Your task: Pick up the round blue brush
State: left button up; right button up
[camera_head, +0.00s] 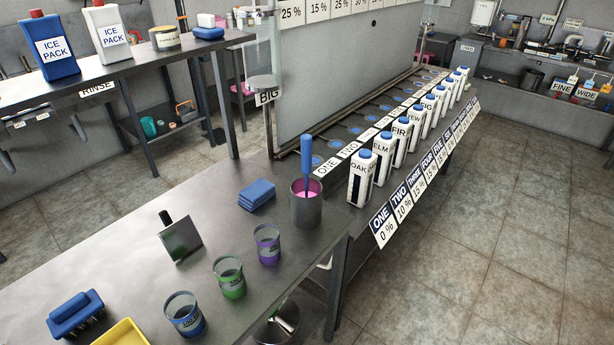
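A blue brush-like block with a raised grip and dark bristles (76,314) lies on the metal table at the lower left; its outline looks more oblong than round. A tool with an upright blue handle (306,158) stands in a grey metal pot (305,210) of pink liquid; its lower end is hidden, so I cannot tell whether it is a brush. No clearly round blue brush shows. Neither of my grippers is in view.
The metal table (130,285) also bears a folded blue cloth (257,194), a dark-handled metal scraper (180,240), purple (267,244), green (229,277) and blue-banded (185,315) cups, and a yellow tray (122,333). Labelled white bottles (361,178) line the rack at right.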

aim_at(306, 139)
jog(key=z, duration=4.65)
jog(key=u, duration=4.65)
jog(key=i+l+u, duration=0.2)
jog(key=l+u, duration=0.25)
jog(key=i+l+u, duration=0.1)
jog(key=l+u, duration=0.4)
jog(key=l, duration=0.15)
jog(key=l+u, duration=0.45)
jog(key=k+l+u, duration=0.1)
jog(key=l+u, duration=0.35)
jog(key=l, duration=0.25)
